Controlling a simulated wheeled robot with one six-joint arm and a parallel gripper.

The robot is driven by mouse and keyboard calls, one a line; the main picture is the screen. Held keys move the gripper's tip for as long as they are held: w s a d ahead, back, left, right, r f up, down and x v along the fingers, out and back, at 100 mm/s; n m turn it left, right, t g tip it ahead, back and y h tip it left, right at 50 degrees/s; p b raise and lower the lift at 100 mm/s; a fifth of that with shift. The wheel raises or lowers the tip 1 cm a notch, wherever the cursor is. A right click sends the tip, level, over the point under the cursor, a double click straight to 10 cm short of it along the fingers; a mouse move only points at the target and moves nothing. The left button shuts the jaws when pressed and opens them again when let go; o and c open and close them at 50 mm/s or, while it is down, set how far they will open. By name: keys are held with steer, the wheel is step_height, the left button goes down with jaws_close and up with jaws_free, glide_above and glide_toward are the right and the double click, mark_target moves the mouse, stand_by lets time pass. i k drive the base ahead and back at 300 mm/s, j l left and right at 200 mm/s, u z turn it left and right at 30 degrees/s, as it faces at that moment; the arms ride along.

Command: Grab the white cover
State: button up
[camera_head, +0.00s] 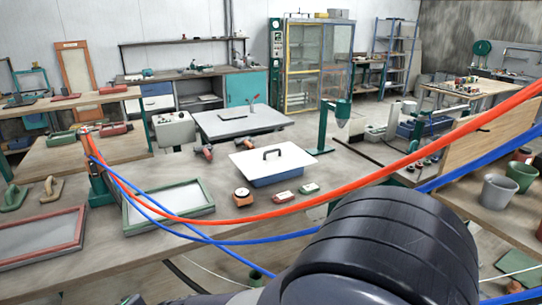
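The white cover (259,162) is a flat white lid with a dark handle (272,152) on top. It lies on a blue box (277,180) on the workbench, near the middle of the view, and overhangs the box's edges. Part of my own arm, dark and rounded, fills the lower right foreground. My gripper is not in view, so where it stands relative to the cover cannot be told.
Red and blue hoses (323,195) cross in front of the bench. A green-framed screen (168,204) lies left of the box. A small orange-brown block (243,197) and small red and green items lie before it. A green stand (325,126) rises behind right. Buckets (498,191) stand far right.

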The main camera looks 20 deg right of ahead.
mark_target(257, 164)
steer(key=i+l+z, duration=0.2)
steer(key=i+l, duration=0.25)
steer(key=i+l+z, duration=0.25)
steer(key=i+l, duration=0.25)
steer(key=i+l+z, duration=0.2)
steer(key=i+l, duration=0.3)
steer(key=i+l+z, duration=0.2)
steer(key=i, duration=0.35)
steer(key=l, duration=0.1)
